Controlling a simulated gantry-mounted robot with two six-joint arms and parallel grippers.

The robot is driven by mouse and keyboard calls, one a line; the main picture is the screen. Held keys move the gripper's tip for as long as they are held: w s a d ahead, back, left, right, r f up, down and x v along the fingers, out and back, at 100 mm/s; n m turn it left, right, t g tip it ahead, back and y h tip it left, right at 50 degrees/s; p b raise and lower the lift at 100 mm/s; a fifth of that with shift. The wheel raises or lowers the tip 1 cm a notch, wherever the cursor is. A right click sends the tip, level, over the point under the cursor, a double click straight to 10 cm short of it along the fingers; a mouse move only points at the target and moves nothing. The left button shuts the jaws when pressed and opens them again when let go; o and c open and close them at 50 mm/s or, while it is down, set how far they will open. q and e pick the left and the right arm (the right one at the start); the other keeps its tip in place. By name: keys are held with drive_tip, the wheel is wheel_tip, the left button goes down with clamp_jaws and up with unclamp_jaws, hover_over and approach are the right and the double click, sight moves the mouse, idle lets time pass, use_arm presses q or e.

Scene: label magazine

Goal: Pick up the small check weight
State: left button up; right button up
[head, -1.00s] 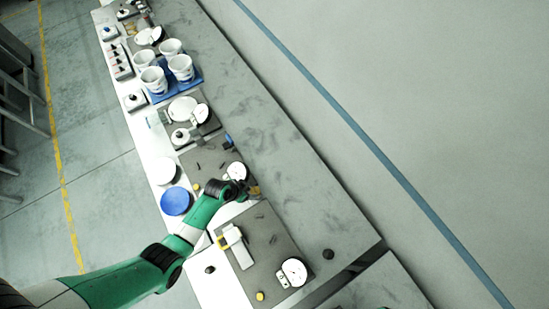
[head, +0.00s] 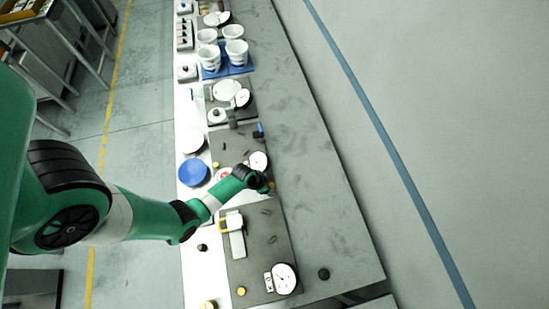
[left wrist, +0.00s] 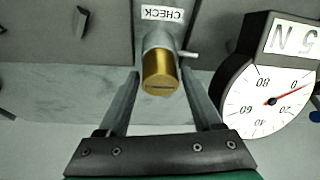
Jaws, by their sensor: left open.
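The small check weight is a short brass cylinder (left wrist: 160,78) with a slot in its end face. In the left wrist view it sits at the end of a grey metal holder (left wrist: 158,42) with a side pin, below an upside-down CHECK label (left wrist: 162,13). My left gripper (left wrist: 161,92) is open, with one finger on each side of the weight and visible gaps between. In the head view my left gripper (head: 268,184) is at the right edge of the middle grey board, beside a dial; the weight is hard to make out there.
A dial gauge (left wrist: 270,100) marked N stands close to the right finger in the left wrist view. In the head view, a nearer board (head: 262,290) holds another dial (head: 284,279), and white cups (head: 236,52) stand farther back. The grey bench right of the boards is mostly clear.

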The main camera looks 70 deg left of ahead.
use_arm(q)
drive_tip(key=shift+w+f, duration=0.1)
clamp_jaws()
idle(0.3)
drive_tip(key=shift+p, duration=0.3)
